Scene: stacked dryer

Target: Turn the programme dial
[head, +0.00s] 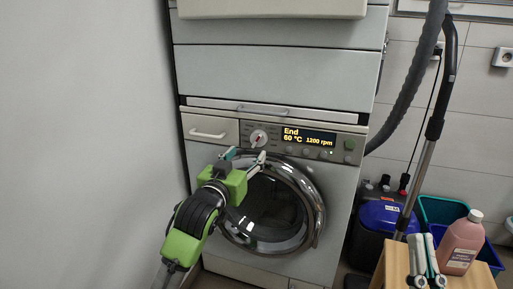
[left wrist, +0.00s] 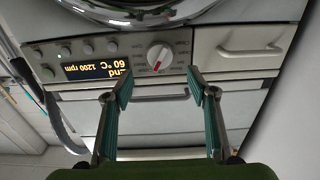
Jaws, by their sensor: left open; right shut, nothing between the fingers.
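The programme dial (head: 259,137) is a round pale knob on the washer's control panel, left of a lit display (head: 308,136) reading "End 60 °C 1200 rpm". In the left wrist view, upside down, the dial (left wrist: 159,56) carries a red mark. My left gripper (head: 246,156) is open and empty, in front of the panel just below the dial. In the left wrist view its fingertips (left wrist: 160,88) frame the area beside the dial, with no visible contact. My right gripper (head: 424,237) is shut and empty at the lower right, away from the machine.
The round glass door (head: 270,215) is under the panel, behind my left gripper. A drawer (head: 210,131) is left of the dial. A wooden stool (head: 455,275) with a pink bottle (head: 461,243) stands lower right, near a hose (head: 409,75). A white wall (head: 90,130) bounds the left.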

